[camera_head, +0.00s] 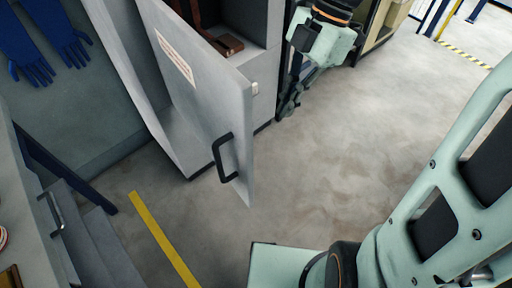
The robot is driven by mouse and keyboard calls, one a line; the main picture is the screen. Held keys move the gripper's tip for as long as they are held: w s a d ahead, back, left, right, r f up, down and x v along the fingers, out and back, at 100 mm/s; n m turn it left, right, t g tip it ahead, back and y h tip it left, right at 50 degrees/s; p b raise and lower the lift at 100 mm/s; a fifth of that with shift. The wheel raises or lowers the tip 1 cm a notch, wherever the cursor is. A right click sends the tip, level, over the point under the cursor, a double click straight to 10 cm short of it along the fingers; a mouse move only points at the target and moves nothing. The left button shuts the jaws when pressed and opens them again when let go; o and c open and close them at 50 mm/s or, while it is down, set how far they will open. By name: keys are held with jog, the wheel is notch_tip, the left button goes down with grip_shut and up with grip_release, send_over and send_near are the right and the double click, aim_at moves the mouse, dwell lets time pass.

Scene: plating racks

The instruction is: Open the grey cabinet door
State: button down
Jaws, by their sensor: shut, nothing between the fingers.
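The grey cabinet door (205,95) stands swung open in the head view, with a label near its top and a black bar handle (225,158) near its lower free corner. Behind it, part of the grey cabinet (262,75) shows, with brown items (225,43) inside; the door hides much of the interior. My gripper (287,111) hangs from the pale green arm to the right of the door, beside the cabinet. It is shut and empty, apart from the handle.
Blue gloves (45,45) hang on the wall at left. A grey unit with a bar handle (52,212) stands at the left edge. A yellow line (162,238) marks the floor. The floor right of the door is open, apart from my own arm.

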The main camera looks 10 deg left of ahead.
jog(key=s+a+f+b, duration=0.1)
jog(key=s+a+f, duration=0.4)
jog(key=f, duration=0.4)
jog(key=shift+s+a+b, duration=0.25)
jog(key=shift+a+b, duration=0.15)
jog(key=shift+a, duration=0.1)
